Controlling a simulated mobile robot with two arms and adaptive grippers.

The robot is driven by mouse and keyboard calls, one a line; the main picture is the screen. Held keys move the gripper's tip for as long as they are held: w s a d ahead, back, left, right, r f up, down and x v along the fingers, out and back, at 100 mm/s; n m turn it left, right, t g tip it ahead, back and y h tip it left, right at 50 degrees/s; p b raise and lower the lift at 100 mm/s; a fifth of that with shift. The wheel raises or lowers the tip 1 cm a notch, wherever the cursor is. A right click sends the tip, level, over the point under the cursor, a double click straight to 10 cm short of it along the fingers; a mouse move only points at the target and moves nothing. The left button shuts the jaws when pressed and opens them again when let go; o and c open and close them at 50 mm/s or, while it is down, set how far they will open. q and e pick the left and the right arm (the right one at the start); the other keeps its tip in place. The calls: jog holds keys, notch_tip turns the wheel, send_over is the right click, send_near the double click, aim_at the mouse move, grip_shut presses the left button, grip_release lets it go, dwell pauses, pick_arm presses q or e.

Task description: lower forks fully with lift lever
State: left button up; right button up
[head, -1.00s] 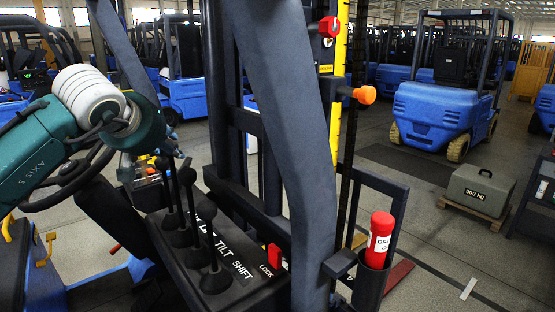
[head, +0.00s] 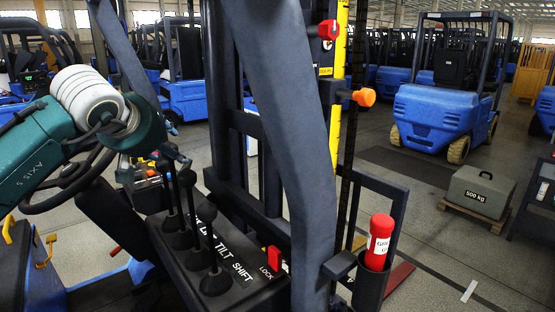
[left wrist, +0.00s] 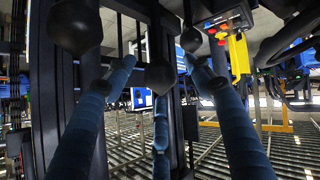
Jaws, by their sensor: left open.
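A bank of several black levers with ball knobs rises from a dark console (head: 240,290) in the head view. White labels there read TILT, SHIFT and LOCK; the lift label is partly hidden behind the levers. My left gripper (head: 174,154) is at the knobs of the far-left levers, partly hidden by my arm. In the left wrist view my left gripper (left wrist: 160,76) is open, with its blue-grey fingers spread around a black ball knob (left wrist: 160,76). Contact cannot be told. A red fork-like piece (head: 399,277) shows low behind the mast. My right gripper is not in view.
A dark mast post (head: 285,110) crosses the view. An orange knob (head: 364,96), a red button (head: 328,27) and a red cylinder (head: 380,240) sit near it. A 500 kg block (head: 478,193) stands on a pallet at right. Neighbouring knobs (left wrist: 75,25) crowd the gripper.

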pick_arm(q)
jog(key=d+v, duration=0.1)
jog(key=v, duration=0.8)
jog(key=shift+s+a+r, duration=0.2)
jog(key=shift+s+a, duration=0.15)
jog(key=shift+a, duration=0.15)
jog(key=shift+f, duration=0.1)
